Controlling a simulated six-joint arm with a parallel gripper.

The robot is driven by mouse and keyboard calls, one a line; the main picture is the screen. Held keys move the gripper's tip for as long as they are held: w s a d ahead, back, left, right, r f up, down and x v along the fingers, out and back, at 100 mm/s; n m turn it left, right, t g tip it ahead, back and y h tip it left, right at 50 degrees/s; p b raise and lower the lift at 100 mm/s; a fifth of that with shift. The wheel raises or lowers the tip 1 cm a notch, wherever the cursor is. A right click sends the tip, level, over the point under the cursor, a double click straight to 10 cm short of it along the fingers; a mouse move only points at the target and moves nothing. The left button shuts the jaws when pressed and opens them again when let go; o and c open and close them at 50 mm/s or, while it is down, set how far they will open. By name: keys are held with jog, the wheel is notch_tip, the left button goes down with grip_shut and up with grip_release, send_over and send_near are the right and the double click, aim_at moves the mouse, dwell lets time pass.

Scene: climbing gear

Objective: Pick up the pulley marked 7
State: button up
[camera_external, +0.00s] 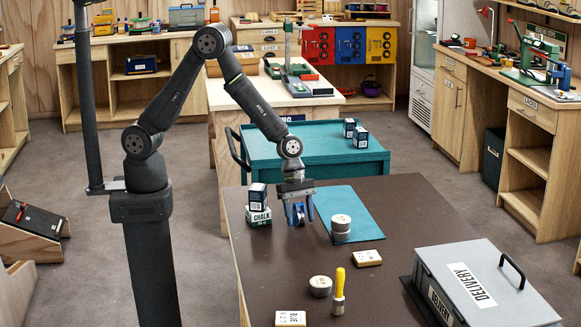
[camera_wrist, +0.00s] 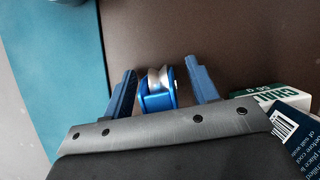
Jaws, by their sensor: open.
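A blue pulley with a silver wheel (camera_wrist: 157,91) stands on the brown table between my gripper's two blue fingers in the wrist view. It also shows between the fingers in the external view (camera_external: 298,213). No number is readable on it. My gripper (camera_wrist: 164,88) is open, low over the table, with a finger on each side of the pulley. In the external view my gripper (camera_external: 298,220) points straight down. A gap shows on the pulley's right side; the left finger is close to it, and I cannot tell whether they touch.
A teal mat (camera_external: 365,226) with a round tin (camera_external: 341,224) lies right. A grey delivery case (camera_external: 480,285) stands front right.

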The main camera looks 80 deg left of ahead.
jog(key=c, duration=1.1)
jog(key=shift+r, duration=0.15)
